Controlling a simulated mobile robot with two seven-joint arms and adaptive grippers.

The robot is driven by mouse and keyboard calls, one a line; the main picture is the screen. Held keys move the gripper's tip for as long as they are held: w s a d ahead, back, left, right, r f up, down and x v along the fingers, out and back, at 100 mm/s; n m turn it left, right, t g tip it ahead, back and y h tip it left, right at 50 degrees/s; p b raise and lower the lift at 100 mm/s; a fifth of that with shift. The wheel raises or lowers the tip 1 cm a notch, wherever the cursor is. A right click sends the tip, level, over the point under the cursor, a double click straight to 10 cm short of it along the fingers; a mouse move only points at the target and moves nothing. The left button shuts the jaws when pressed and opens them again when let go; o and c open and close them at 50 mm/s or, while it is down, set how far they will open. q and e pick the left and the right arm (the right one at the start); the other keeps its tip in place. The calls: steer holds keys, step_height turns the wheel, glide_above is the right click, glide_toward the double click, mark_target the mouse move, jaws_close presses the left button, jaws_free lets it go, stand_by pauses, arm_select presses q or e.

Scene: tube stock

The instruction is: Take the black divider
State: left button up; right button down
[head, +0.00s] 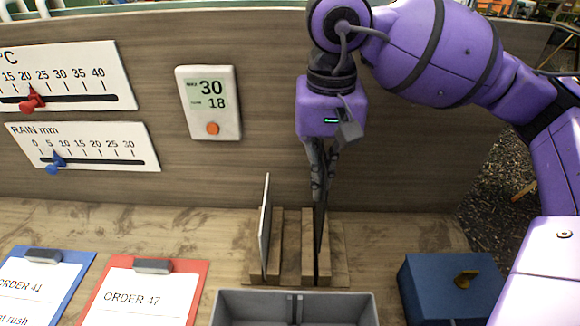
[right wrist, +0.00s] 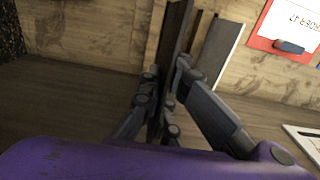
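The black divider (head: 320,235) is a thin dark upright panel, seen nearly edge-on, standing in the right part of a wooden slotted rack (head: 308,262). My right gripper (head: 323,190) is above the rack, pointing down, with its fingers shut on the upper part of the divider. In the right wrist view one finger lies on each side of the black divider (right wrist: 177,30), at the gripper's fingertips (right wrist: 166,72). The fingers hide part of its top. My left gripper is in neither view.
A white divider (head: 265,225) stands in the rack to the left. A grey compartment tray (head: 293,294) is in front, a blue box (head: 450,285) at right. A red clipboard (head: 190,266) and a blue clipboard (head: 84,257) lie left. A wooden panel (head: 270,100) stands behind.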

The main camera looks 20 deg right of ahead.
mark_target(324, 155)
steer(key=shift+r+p, duration=1.05)
steer(key=shift+r, duration=1.75)
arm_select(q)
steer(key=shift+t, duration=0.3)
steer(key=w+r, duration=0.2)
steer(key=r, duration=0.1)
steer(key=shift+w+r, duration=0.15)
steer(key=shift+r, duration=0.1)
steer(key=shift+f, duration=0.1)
